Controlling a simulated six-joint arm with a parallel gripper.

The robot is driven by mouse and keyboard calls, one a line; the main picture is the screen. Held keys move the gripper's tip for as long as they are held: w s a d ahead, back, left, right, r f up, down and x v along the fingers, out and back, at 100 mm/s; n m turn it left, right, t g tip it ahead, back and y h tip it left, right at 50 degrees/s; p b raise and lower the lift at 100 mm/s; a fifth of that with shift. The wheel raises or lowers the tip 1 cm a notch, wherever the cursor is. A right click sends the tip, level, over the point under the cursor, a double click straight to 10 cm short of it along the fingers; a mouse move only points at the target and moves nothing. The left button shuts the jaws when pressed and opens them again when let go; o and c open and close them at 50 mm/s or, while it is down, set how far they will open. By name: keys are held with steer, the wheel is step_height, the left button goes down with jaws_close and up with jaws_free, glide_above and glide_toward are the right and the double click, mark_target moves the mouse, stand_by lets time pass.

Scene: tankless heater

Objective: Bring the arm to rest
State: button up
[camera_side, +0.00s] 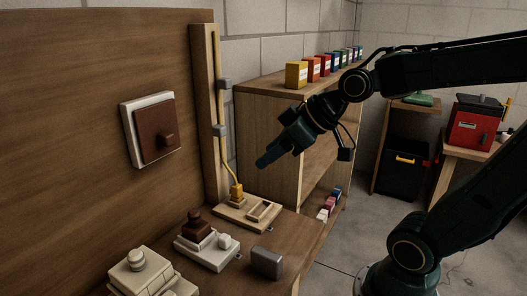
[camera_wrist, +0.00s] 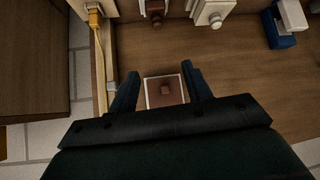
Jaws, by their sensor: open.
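My gripper (camera_side: 268,158) hangs in the air in the side view, tilted down and to the left, above the wooden bench. It also shows in the wrist view (camera_wrist: 160,70), with its two dark fingers spread apart and nothing between them. It touches nothing that I can see. Beyond the fingers in the wrist view is the brown square panel with a white frame (camera_wrist: 165,91). In the side view this panel (camera_side: 156,131) is mounted on the upright wooden board, left of my gripper.
On the bench stand a beige block with a yellow plug (camera_side: 237,192), a white block with a brown knob (camera_side: 195,222), a white knobbed block (camera_side: 135,262) and a grey block (camera_side: 266,262). A wooden shelf (camera_side: 262,130) stands behind my gripper. A red box (camera_side: 474,123) is farther right.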

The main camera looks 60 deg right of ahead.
steer(key=s+f+m+g+h, duration=0.1)
steer(key=s+f+m+g, duration=0.1)
steer(key=s, duration=0.9)
steer(key=shift+s+g+h, duration=0.25)
steer(key=shift+g+h, duration=0.05)
steer(key=shift+g, duration=0.3)
